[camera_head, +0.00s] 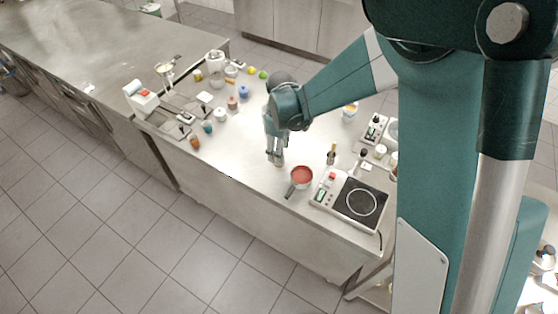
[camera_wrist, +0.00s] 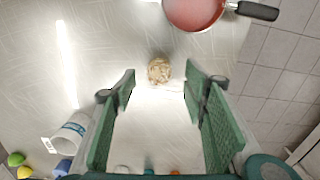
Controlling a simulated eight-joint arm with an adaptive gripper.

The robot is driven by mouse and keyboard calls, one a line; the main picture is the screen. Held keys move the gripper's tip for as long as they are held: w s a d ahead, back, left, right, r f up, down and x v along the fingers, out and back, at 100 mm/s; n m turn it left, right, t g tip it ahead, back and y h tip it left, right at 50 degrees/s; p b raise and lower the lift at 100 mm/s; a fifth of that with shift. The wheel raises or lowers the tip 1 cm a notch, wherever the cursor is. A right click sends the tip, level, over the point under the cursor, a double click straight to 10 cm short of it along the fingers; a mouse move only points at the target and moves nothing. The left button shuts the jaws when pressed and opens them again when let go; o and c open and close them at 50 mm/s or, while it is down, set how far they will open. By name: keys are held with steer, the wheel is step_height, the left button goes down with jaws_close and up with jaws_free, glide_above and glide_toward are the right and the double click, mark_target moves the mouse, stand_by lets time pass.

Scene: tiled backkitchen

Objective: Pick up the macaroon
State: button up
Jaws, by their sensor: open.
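The macaroon (camera_wrist: 159,70) is a small, round, pale tan lump with a rough surface. It lies on the bare steel counter in the wrist view. My gripper (camera_wrist: 160,86) is open, with its two green-padded fingers spread wide and nothing between the pads. The macaroon appears just past the fingertips, roughly centred in the gap. In the head view my gripper (camera_head: 275,158) points down low over the counter, left of the red pan. The macaroon is mostly hidden by the gripper there.
A red pan (camera_head: 302,174) with a dark handle stands close by; it also shows at the top of the wrist view (camera_wrist: 193,10). A hot plate (camera_head: 352,200) is to its right. A white cylindrical container (camera_wrist: 72,132) is at left. Counter (camera_head: 235,150) left of the gripper is clear.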

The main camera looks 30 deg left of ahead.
steer(key=shift+f, duration=0.15)
steer(key=shift+a+f+p, duration=0.15)
steer(key=shift+f+p, duration=0.2)
steer(key=shift+f, duration=2.2)
steer(key=shift+c, duration=0.5)
steer(key=c, duration=0.7)
